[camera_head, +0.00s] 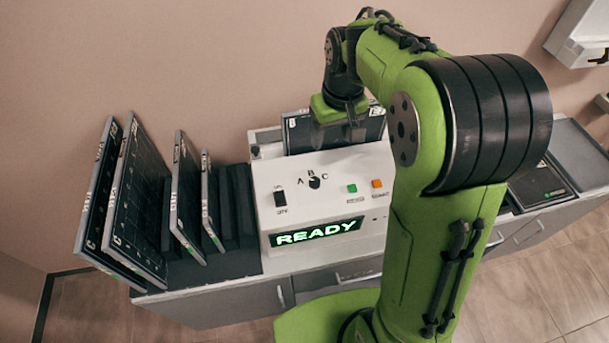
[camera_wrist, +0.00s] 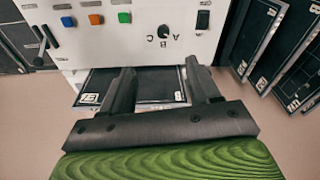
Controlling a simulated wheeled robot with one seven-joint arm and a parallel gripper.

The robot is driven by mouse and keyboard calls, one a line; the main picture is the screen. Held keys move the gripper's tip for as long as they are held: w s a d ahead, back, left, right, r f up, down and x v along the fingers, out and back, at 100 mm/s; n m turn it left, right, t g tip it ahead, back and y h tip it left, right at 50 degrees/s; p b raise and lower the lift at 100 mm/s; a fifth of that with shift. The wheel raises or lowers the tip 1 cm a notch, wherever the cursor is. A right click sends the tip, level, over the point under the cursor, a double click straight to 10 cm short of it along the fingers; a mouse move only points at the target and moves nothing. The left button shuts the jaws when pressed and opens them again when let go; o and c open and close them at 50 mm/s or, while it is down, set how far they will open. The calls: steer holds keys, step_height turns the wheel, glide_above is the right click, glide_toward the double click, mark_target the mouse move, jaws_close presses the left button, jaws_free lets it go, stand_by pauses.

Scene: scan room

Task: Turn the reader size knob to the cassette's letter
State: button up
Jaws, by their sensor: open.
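The white reader (camera_head: 275,185) stands on the counter. Its black size knob (camera_head: 314,183) sits below the letters A, B and C; its pointer direction is too small to tell. The knob also shows in the wrist view (camera_wrist: 163,32), upside down. A dark cassette (camera_head: 300,131) stands in the reader's back slot with a white letter B at its upper left. It also shows in the wrist view (camera_wrist: 150,84) beyond and between my fingers. My gripper (camera_wrist: 160,70) is open and empty, above the back of the reader, apart from the knob. In the head view its fingertips are unclear.
The reader's green display (camera_head: 317,232) reads READY. A black rocker switch (camera_head: 280,199), a green button (camera_head: 352,188) and an orange button (camera_head: 377,183) share the panel. Several cassettes (camera_head: 125,200) stand in a dark rack at left. Another cassette (camera_head: 541,182) lies at right.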

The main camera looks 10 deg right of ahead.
steer(key=n+g, duration=0.1)
steer(key=g, duration=0.1)
glide_toward(315, 181)
step_height(315, 181, down, 9)
steer(key=shift+s+a+r+p, duration=0.1)
steer(key=shift+s+r+p, duration=0.05)
steer(key=shift+p, duration=0.5)
steer(key=c, duration=1)
steer(key=shift+c, duration=0.2)
